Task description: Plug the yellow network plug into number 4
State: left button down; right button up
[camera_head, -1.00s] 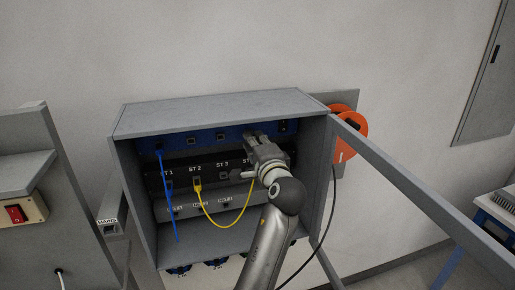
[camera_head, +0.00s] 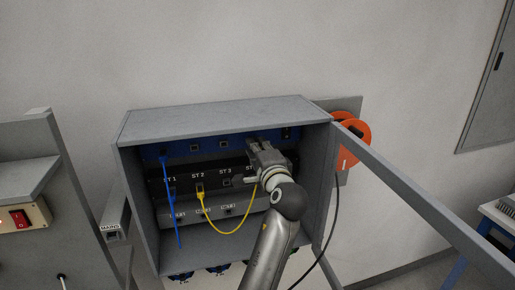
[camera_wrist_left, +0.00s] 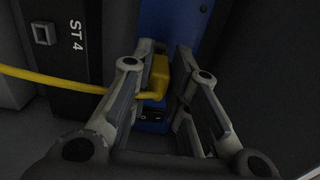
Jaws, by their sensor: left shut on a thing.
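My left gripper (camera_head: 256,146) is inside the grey cabinet, at the right part of the upper blue panel (camera_head: 208,146). It is shut on the yellow plug (camera_wrist_left: 158,76), which shows between the fingers in the left wrist view. The plug is in front of the blue panel; I cannot tell whether it touches it. The yellow cable (camera_head: 232,232) hangs in a loop from the ST 2 port to the gripper. The socket beside the ST 4 label (camera_wrist_left: 43,33) is empty. The gripper hides the blue panel's face behind the plug. My right gripper is not in view.
A blue cable (camera_head: 176,215) hangs at the cabinet's left. The cabinet's side walls and its open door frame (camera_head: 400,190) bound the room. An orange reel (camera_head: 350,145) is outside at right.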

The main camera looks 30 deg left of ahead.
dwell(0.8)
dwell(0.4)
pick_arm(q)
jog(key=shift+w+a+p, duration=0.1)
jog(key=shift+a+p, duration=0.05)
jog(key=shift+p, duration=0.3)
jog(key=shift+w+a, duration=0.45)
dwell(0.7)
jog(key=c, duration=1.3)
grip_release()
